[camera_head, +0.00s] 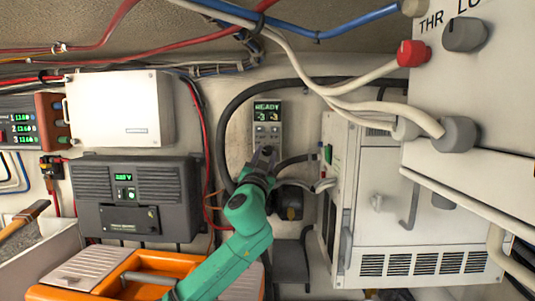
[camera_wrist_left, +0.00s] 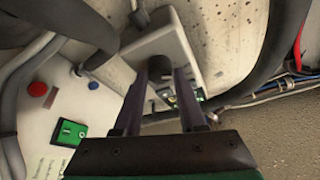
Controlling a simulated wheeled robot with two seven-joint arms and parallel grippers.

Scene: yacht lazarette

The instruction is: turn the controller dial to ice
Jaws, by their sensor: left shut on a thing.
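The controller (camera_head: 249,127) is a slim pale panel on the back wall, with a lit display reading READY above small numbers. Its pale face also shows in the left wrist view (camera_wrist_left: 172,42). My left gripper (camera_head: 265,153) is at the controller's lower part and covers the dial in the head view. In the left wrist view the dark dial (camera_wrist_left: 160,68) sits between the two fingertips, and the gripper is shut on it. The dial's pointer and any ice mark cannot be made out. My right gripper is not in view.
A white cabinet (camera_head: 420,235) with a vented front stands right of the controller. A thick black hose (camera_head: 229,115) curves close around the controller. A dark charger box (camera_head: 138,192) hangs at left. An orange case (camera_head: 125,270) lies below my left arm.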

